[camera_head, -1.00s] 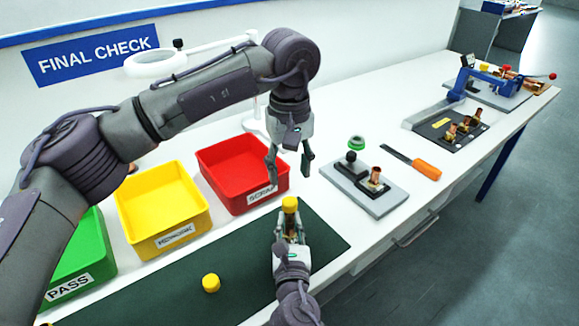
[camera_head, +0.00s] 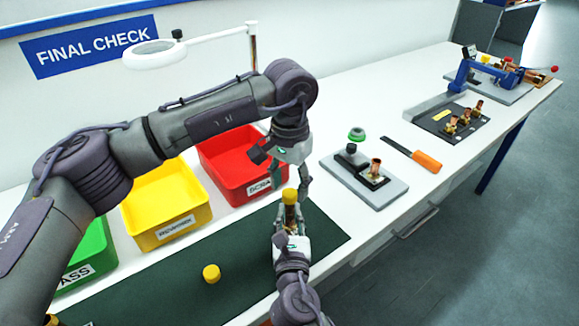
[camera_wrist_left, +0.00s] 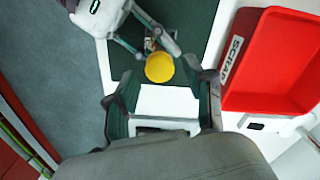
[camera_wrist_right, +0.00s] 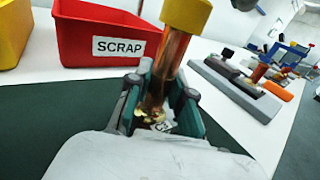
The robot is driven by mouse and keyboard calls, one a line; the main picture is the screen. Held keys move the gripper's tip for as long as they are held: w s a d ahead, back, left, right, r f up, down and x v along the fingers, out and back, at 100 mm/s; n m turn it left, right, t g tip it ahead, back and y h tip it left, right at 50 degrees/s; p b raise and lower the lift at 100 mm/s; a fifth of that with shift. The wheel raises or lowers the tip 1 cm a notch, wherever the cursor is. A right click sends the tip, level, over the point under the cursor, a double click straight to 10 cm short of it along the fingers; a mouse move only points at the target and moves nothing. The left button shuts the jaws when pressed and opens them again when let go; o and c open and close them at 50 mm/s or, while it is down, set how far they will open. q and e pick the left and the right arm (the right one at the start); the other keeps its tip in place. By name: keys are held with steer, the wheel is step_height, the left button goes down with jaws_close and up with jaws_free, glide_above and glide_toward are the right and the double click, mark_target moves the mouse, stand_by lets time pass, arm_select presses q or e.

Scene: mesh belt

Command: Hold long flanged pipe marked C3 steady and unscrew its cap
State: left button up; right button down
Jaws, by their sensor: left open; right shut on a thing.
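The long flanged pipe (camera_wrist_right: 161,78) is copper and stands upright in the right wrist view, with a yellow cap (camera_wrist_right: 186,12) on its top and a brass flange low down. A small white label by the flange is only partly readable. My right gripper (camera_head: 291,222) is shut on the pipe over the dark green mat. The cap also shows in the head view (camera_head: 290,195) and in the left wrist view (camera_wrist_left: 159,67). My left gripper (camera_wrist_left: 160,92) is open and empty, pointing down just above and beside the cap, apart from it.
Green, yellow (camera_head: 165,205) and red (camera_head: 235,160) bins stand behind the mat (camera_head: 150,295). A loose yellow cap (camera_head: 211,273) lies on the mat. A grey fixture plate (camera_head: 364,186) and an orange-handled tool (camera_head: 427,161) lie to the right.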

arm_select(q)
steer(key=shift+f, duration=0.95)
steer(key=shift+c, duration=0.2)
